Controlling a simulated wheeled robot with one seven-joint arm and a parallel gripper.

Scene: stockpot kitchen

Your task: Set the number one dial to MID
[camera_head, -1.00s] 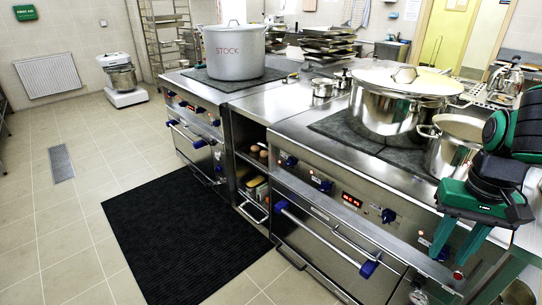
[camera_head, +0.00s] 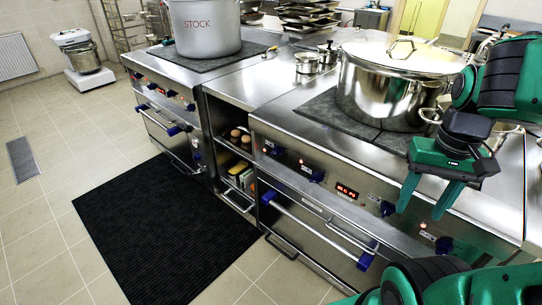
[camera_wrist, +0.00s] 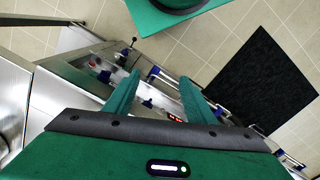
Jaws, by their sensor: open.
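Blue dials sit along the steel front panel (camera_head: 350,195) of the near range. One is at its left end (camera_head: 271,147), one further right (camera_head: 315,174), one right of the red display (camera_head: 387,208) and one at the right end (camera_head: 444,245). Their numbers and the MID marks are too small to read, so I cannot tell which is number one. My gripper (camera_head: 423,209) is open and empty, fingers pointing down, in front of the panel's right part. In the wrist view my gripper (camera_wrist: 160,82) has its fingers apart, with blue dials (camera_wrist: 148,103) showing between them.
A large lidded steel pot (camera_head: 385,90) stands on the near range. A grey STOCK pot (camera_head: 205,28) stands on the far range. An oven handle rail (camera_head: 315,228) juts out below the panel. A black mat (camera_head: 165,240) lies on the open floor in front.

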